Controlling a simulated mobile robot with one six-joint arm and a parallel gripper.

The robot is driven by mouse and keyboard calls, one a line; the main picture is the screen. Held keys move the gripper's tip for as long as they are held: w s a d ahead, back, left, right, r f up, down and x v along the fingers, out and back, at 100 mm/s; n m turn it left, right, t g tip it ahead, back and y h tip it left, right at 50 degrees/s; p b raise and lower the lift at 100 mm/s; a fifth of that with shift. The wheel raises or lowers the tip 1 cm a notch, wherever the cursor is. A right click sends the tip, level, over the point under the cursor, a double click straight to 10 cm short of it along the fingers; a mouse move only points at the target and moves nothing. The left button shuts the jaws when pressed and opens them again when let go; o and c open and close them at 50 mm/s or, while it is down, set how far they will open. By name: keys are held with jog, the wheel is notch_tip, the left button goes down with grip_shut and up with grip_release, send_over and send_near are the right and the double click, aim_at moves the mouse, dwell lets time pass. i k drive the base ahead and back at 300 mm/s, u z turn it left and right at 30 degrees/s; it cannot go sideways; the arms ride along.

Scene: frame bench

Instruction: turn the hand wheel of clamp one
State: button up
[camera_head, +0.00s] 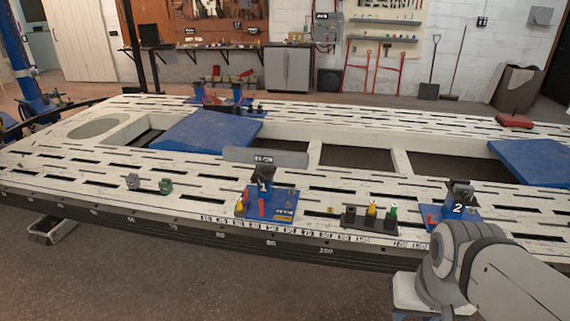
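A blue clamp (283,207) with a dark upper jaw stands near the front edge of the white slotted frame bench, left of the clamp marked 2. It has a small red part on its front and a yellow label. The clamp marked 2 (459,209) is also blue and stands farther right, partly behind my arm. My grey arm fills the lower right corner. My gripper does not show.
The white slotted bench (60,178) spans the view, with a numbered scale along its front edge. A dark holder (368,222) with yellow and green items sits between the two clamps. Small green and grey parts (165,186) lie to the left.

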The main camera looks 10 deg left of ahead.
aim_at(258, 177)
jog(key=z, duration=0.15)
jog(key=k, duration=0.45)
jog(key=u, duration=1.1)
jog(key=i, duration=1.9)
jog(key=z, duration=0.4)
